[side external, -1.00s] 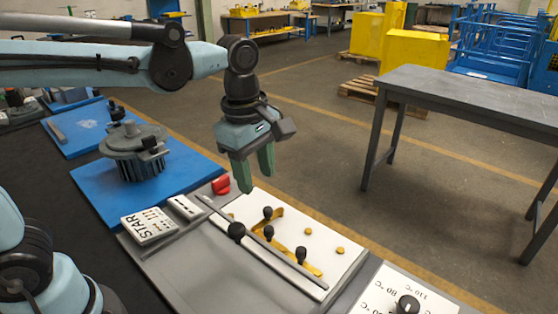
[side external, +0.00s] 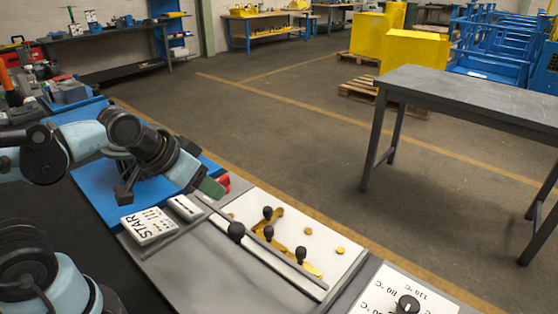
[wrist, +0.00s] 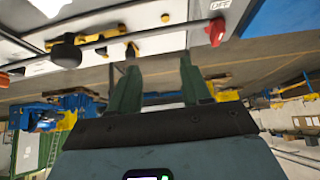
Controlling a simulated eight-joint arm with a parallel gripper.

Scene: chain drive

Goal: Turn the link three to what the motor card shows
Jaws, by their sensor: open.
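The white board (side external: 325,238) carries brass links (side external: 277,214) with black knobs (side external: 300,254) and small brass discs (side external: 340,250). I cannot tell which link is link three. The motor card (side external: 148,225) reads "STAR" with bars and dots below, and lies left of the board. My gripper (side external: 208,189) is low and tilted above the red switch, left of the board, clear of the links. In the wrist view my gripper (wrist: 158,80) is open with nothing between its green fingers. Brass links (wrist: 85,42) show there beyond the fingers.
A red switch (side external: 222,184) sits at the panel's far corner, near my fingers; it also shows in the wrist view (wrist: 216,31). A temperature dial (side external: 407,304) is at front right. The blue mat (side external: 92,185) lies left.

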